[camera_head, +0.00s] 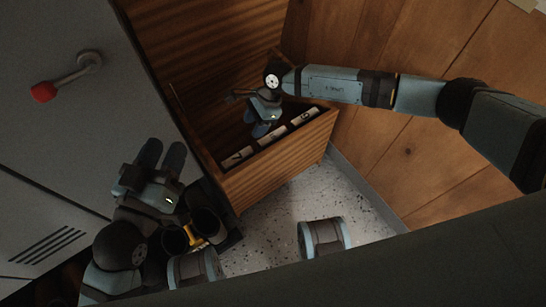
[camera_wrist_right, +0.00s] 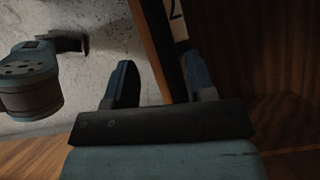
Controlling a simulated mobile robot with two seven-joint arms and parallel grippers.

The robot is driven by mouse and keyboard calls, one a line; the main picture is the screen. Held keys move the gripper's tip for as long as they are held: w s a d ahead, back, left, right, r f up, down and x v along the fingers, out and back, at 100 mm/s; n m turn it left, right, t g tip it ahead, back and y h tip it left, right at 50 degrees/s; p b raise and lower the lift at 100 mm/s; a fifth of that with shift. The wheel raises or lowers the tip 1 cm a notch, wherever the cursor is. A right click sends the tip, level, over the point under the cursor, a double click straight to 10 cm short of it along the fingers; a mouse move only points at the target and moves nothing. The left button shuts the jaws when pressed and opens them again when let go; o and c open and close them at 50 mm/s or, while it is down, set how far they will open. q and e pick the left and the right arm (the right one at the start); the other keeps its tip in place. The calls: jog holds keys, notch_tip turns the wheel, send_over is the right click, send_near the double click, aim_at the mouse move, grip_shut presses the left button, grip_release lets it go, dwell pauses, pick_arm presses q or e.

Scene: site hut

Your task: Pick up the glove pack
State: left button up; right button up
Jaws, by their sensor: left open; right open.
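I cannot make out the glove pack in either view. My right gripper (camera_head: 257,124) is open at the drawer, close behind the front edge. In the right wrist view, the open fingers of this gripper (camera_wrist_right: 162,78) stand apart, with the drawer's edge and a label marked 2 (camera_wrist_right: 176,18) seen beyond and between them. Nothing is seen held. My left gripper (camera_head: 161,156) is open and empty in front of the grey cabinet, left of the drawer.
The grey cabinet (camera_head: 60,130) with a red-tipped handle (camera_head: 44,92) fills the left side. A wood-panelled wall (camera_head: 430,150) stands at the right. Speckled floor (camera_head: 275,215) lies below the drawer. A small yellow patch (camera_head: 195,240) shows at the lower left, too small to identify.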

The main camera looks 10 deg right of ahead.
jog(key=w+d+f+n+t+h+b, duration=0.1)
jog(key=w+d+f+n+h+b, duration=0.2)
jog(key=w+d, duration=0.4)
jog(key=m+h+b, duration=0.1)
jog(key=b, duration=0.1)
send_over(273, 135)
jog(key=f, duration=0.7)
jog(key=shift+w+d+f, duration=0.1)
jog(key=shift+d+f, duration=0.15)
jog(key=shift+d, duration=0.15)
jog(key=shift+f, duration=0.35)
jog(key=f+b, duration=0.1)
jog(key=f, duration=0.2)
jog(key=f+b, duration=0.1)
jog(key=shift+s+a+f+b, duration=0.2)
jog(key=shift+a+f+b, duration=0.1)
jog(key=shift+f, duration=0.15)
pick_arm(q)
notch_tip(273, 135, down, 7)
jog(key=m+g, duration=0.1)
jog(key=shift+w+d+r+m+h, duration=0.2)
jog(key=shift+m+h, duration=0.1)
jog(key=shift+m, duration=0.1)
pick_arm(e)
grip_shut()
